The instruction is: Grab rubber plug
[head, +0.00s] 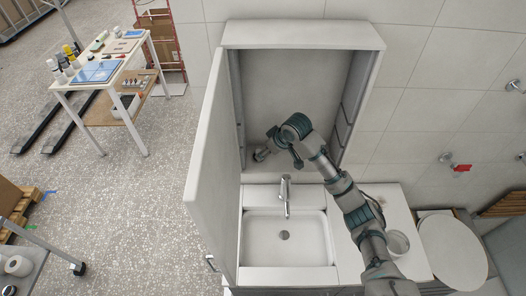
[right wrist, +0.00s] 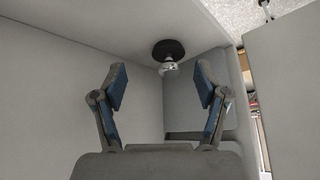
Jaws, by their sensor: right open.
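The rubber plug (right wrist: 168,50) is a black disc with a small shiny metal part on it. In the right wrist view it sits in the inner corner of the white mirror cabinet (head: 304,34), beyond my fingertips. My right gripper (right wrist: 161,82) is open and empty, its two blue-padded fingers spread on either side below the plug, not touching it. In the head view my right arm reaches into the open cabinet from the lower right, and its hand is low at the cabinet's left side. My left gripper is in neither view.
The cabinet door (head: 208,150) stands open on the left. Below are a faucet (head: 286,190) and a sink (head: 262,238). A glass bowl (head: 398,243) is on the counter, beside a toilet (head: 452,250). A work table (head: 100,68) stands far left.

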